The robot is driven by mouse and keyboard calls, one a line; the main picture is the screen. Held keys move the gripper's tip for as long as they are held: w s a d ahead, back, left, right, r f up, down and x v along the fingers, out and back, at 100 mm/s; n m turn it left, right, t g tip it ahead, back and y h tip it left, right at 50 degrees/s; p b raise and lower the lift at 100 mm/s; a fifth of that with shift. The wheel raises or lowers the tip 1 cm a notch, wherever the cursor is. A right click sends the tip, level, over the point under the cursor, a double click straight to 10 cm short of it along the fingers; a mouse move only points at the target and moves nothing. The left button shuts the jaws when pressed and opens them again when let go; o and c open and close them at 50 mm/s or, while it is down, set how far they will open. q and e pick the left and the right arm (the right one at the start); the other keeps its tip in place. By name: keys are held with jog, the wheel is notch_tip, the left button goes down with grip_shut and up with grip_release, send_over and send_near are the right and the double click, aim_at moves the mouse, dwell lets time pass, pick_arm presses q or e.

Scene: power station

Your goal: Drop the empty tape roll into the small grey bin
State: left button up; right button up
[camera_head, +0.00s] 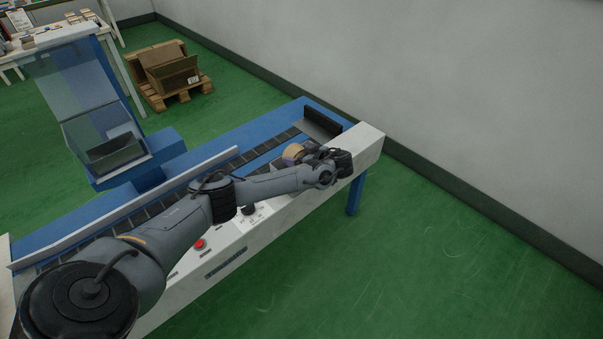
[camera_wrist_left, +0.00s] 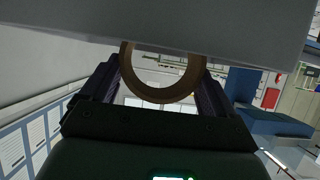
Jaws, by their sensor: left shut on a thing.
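The empty tape roll (camera_wrist_left: 163,92), a tan-brown ring, is between the two dark fingers of my left gripper (camera_wrist_left: 160,90), which is shut on it. In the head view the tan roll (camera_head: 292,153) shows at the tip of my left gripper (camera_head: 300,154), over the far right end of the conveyor. My wrist hides part of the gripper there. I cannot pick out a small grey bin for certain in either view. My right gripper is not in view.
The conveyor (camera_head: 150,195) with blue frame and white front panel runs beneath my left arm. A red button (camera_head: 199,244) is on the panel. A blue stand with a clear guard (camera_head: 75,85) is behind. A pallet with cartons (camera_head: 170,75) stands farther back. A grey surface (camera_wrist_left: 165,25) covers the wrist view's top.

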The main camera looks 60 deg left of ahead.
pick_arm(q)
jog(key=o, duration=0.8)
jog(key=shift+c, duration=0.2)
jog(key=p+v, duration=0.4)
jog(key=v, duration=0.6)
jog(key=shift+d, duration=0.35)
